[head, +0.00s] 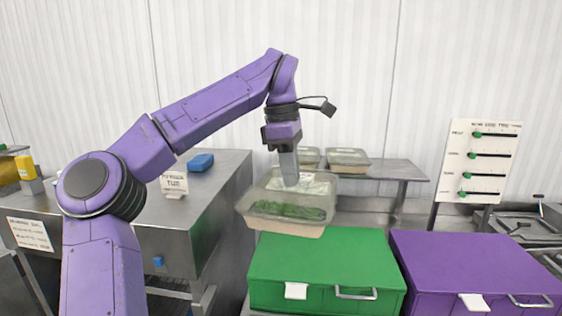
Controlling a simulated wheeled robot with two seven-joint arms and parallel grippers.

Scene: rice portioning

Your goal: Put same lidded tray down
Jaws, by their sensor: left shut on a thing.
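The lidded tray (265,212) is a beige tray with a clear lid and green contents showing through. My left gripper (289,178) comes down on it from above and is shut on it. The tray hangs slightly tilted above the back left of the green box (325,258); I cannot tell whether it touches anything below. The gripper's fingertips overlap the lid, so the exact grip is hard to see. My right gripper is not in view.
Two similar lidded trays (348,158) stand on the metal table (392,168) behind. A purple box (470,262) stands right of the green one. A steel counter (222,180) at left holds a sign (174,183) and a blue item (201,161). A slider board (480,160) stands at right.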

